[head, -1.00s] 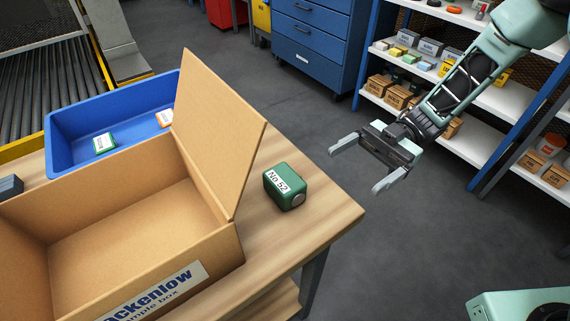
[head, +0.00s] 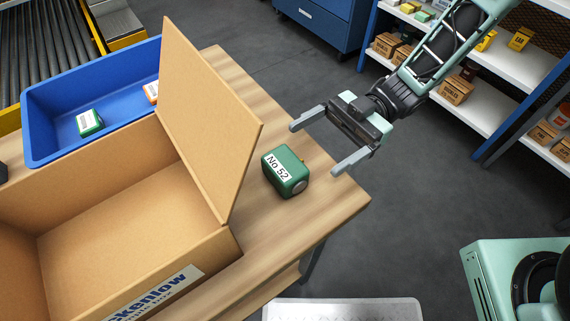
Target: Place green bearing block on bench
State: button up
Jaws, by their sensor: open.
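A green bearing block (head: 286,171) with a white label reading "No 52" sits on the wooden bench (head: 335,196), near its right corner. It stands just right of the raised flap of a cardboard box. My gripper (head: 312,149) is open and empty, with its two fingers spread and pointing left. It is to the upper right of the block and apart from it, over the bench's right edge.
The open cardboard box (head: 110,205) fills the left of the bench, its flap (head: 205,120) standing up beside the block. Shelves (head: 480,115) stand at right.

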aim_at(285, 163)
jog(key=shift+x, duration=3.95)
jog(key=shift+p, duration=0.3)
jog(key=c, duration=1.7)
jog(key=shift+r, duration=0.1)
jog(key=shift+o, duration=0.2)
jog(key=shift+r+p, duration=0.45)
jog(key=shift+r, duration=4.45)
